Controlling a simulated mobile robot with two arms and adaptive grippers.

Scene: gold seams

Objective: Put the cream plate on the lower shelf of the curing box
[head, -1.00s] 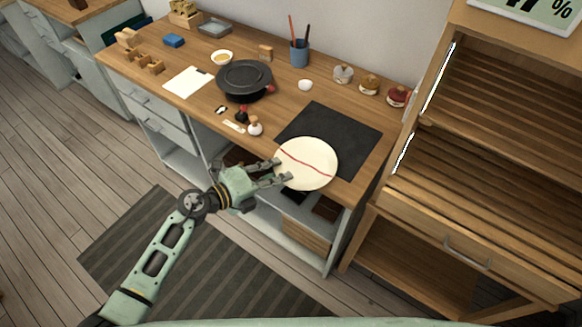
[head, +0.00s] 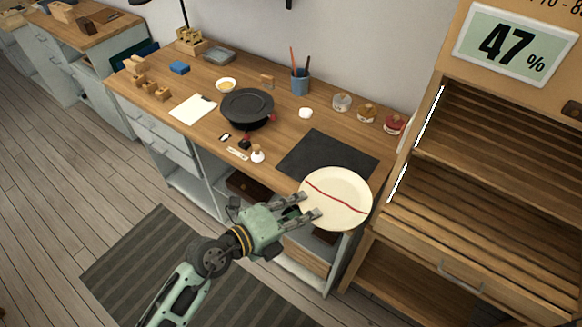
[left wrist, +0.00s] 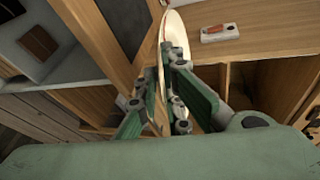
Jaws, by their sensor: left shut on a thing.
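The cream plate (head: 340,200) is round with a dark red seam across it. My left gripper (head: 308,208) is shut on its left edge and holds it up in front of the bench's right end. In the left wrist view the plate (left wrist: 176,45) shows nearly edge-on between the fingers (left wrist: 178,100). The curing box (head: 480,185) is a wooden cabinet at the right with a slatted upper shelf (head: 490,130) and a slatted lower shelf (head: 450,215). The plate is outside the box, left of its front. My right gripper is not in view.
The wooden bench (head: 205,140) holds a black mat (head: 325,155), a dark turntable (head: 247,108), a blue cup (head: 300,82) and several small jars near the box. The box's left post (head: 405,165) stands close to the plate. A drawer with a handle (head: 460,276) is below the lower shelf.

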